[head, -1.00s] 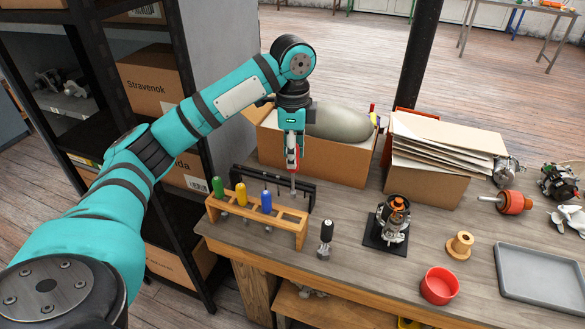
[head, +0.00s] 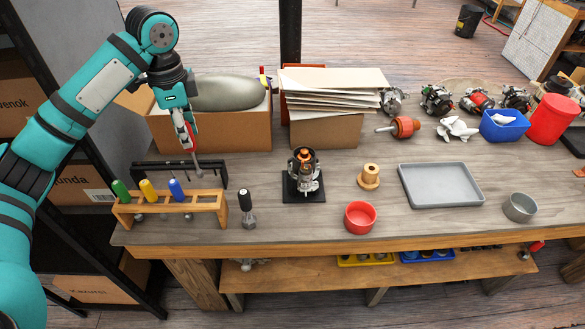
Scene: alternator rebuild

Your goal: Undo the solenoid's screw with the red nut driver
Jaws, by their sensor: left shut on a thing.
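My left gripper (head: 183,126) is shut on the red nut driver (head: 187,136), which points down with its grey shaft above the right end of the wooden driver rack (head: 165,205). The rack holds green, yellow and blue-handled drivers. A metal unit with a copper-coloured top (head: 304,172) stands upright on a black plate (head: 290,193), to the right of my gripper and apart from it. This may be the solenoid's unit; its screw is too small to make out. My right gripper is out of view.
A black-handled tool (head: 246,207) stands right of the rack. A red bowl (head: 361,217), a wooden spool (head: 369,176), a grey tray (head: 440,185) and a grey cup (head: 519,207) are further right. Cardboard boxes (head: 325,131) stand behind.

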